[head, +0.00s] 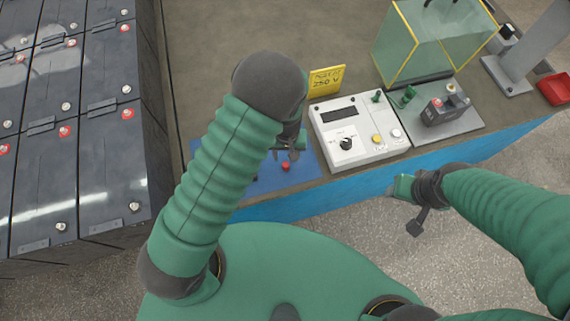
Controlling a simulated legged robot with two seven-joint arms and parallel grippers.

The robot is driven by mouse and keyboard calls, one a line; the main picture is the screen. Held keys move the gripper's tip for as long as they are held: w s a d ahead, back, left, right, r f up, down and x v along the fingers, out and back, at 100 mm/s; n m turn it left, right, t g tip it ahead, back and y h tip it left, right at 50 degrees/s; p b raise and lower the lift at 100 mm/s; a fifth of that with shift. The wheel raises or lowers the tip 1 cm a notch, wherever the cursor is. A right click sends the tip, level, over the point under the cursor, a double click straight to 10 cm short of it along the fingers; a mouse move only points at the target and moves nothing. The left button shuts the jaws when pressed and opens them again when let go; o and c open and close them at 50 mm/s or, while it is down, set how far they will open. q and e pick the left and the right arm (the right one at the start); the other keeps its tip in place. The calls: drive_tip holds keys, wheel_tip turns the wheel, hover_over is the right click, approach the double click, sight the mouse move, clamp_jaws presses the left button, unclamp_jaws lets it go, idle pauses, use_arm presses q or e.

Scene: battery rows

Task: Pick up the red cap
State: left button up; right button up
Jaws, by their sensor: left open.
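The red cap (286,166) is a small round red piece on the blue mat (310,184) at the table's near edge. My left gripper (287,154) is open just above the cap in the picture, its fingers pointing down; whether they touch it I cannot tell. My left arm hides part of the mat. My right gripper (398,188) is off to the right, past the table's front edge; its jaws are too small to read.
A white meter box (362,152) stands right of the mat, with a yellow sign (327,81) behind it. A small dark battery block (446,109) sits on a grey plate near a glass guard (425,50). Black battery rows (110,130) fill the left. A red tray (556,89) lies far right.

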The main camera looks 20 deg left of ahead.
sight(285, 163)
use_arm(q)
drive_tip(key=f, duration=0.4)
drive_tip(key=shift+s+d, duration=0.3)
drive_tip(key=shift+a+f, duration=0.1)
drive_tip(key=shift+f, duration=0.15)
drive_tip(key=shift+a, duration=0.35)
drive_tip(key=c, duration=0.5)
drive_tip(key=shift+d, duration=0.35)
clamp_jaws()
